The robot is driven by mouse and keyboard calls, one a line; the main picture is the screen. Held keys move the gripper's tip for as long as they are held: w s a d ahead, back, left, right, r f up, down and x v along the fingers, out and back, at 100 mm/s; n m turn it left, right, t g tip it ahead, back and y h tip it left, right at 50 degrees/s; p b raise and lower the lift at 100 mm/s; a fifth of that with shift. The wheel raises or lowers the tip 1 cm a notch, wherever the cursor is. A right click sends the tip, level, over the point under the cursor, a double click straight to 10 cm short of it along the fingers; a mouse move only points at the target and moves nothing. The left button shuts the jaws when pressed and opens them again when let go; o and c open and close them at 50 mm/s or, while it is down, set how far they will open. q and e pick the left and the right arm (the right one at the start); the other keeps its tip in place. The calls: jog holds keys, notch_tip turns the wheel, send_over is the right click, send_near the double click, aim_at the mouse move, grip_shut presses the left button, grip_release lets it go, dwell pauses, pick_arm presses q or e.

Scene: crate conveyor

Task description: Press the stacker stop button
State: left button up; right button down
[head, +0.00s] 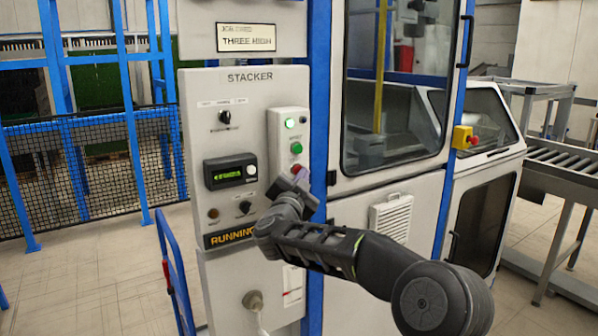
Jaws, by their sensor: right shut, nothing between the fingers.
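The grey STACKER panel (200,120) stands upright at the centre left. An amber RUNNING sign (228,237) is lit low on the panel, partly covered by my arm. My left gripper is not in view.
A display (230,171) and knobs sit left of the button strip. A yellow box with a red mushroom button (465,138) is on the machine frame to the right. A blue hand truck (175,270) stands at lower left. A roller conveyor (565,160) is at far right.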

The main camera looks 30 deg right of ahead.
jog(key=shift+w+r, duration=0.1)
jog(key=shift+w, duration=0.15)
dwell(0.6)
jog(key=shift+s+b, duration=0.4)
jog(key=shift+s, duration=0.45)
jog(key=s+b, duration=0.2)
jog(key=s, duration=0.3)
jog(key=shift+a, duration=0.1)
dwell(0.8)
